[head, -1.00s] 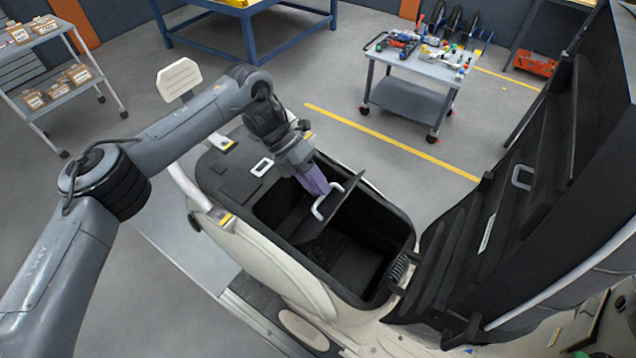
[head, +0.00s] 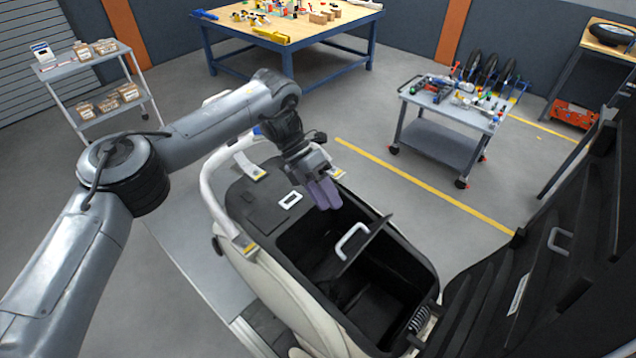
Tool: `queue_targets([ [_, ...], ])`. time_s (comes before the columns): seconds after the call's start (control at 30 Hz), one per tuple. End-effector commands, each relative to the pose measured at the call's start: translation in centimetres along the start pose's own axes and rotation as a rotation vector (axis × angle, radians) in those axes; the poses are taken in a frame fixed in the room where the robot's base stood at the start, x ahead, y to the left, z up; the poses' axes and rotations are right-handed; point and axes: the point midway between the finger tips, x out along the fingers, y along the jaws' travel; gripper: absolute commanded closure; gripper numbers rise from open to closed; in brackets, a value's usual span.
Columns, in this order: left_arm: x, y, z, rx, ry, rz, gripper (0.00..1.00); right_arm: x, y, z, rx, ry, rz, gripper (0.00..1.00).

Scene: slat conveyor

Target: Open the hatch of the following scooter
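The cream scooter (head: 290,308) stands in the middle with its dark storage compartment (head: 372,318) open. A dark hatch panel (head: 372,243) with a white handle (head: 351,240) stands tilted up across the compartment opening. The large black lid (head: 485,310) is raised at the right and has its own grey handle (head: 560,241). My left gripper (head: 326,196) has purple fingers and hangs over the compartment's far edge, up and left of the white handle, apart from it. The fingers look close together, but the gap between them is unclear. My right gripper is not in view.
A grey tool cart (head: 450,96) stands behind at the right. A blue-framed workbench (head: 330,28) is at the back, and a shelf cart (head: 80,62) with boxes is at the left. The floor around the scooter's left side is clear.

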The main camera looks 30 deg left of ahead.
Motion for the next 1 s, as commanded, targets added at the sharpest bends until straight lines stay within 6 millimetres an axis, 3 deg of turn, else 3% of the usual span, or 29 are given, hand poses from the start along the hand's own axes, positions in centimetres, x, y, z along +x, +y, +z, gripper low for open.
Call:
queue_targets([
  [0.07,-1.4,-0.2,0.1,0.0,-0.005,0.003,0.62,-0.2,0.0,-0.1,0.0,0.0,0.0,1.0],
  [0.3,-3.0,0.0,0.0,-0.001,-0.001,0.002,0.62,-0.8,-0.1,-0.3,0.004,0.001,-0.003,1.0],
  [0.77,-3.6,0.0,0.0,-0.001,-0.002,0.0,0.62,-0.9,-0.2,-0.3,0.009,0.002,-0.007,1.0],
  [0.9,-3.6,0.2,0.0,-0.003,-0.003,0.011,0.77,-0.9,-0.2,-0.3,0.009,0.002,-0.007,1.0],
  [1.0,-3.6,1.1,0.3,0.007,-0.014,0.055,0.77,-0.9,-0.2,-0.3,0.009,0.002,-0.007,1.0],
])
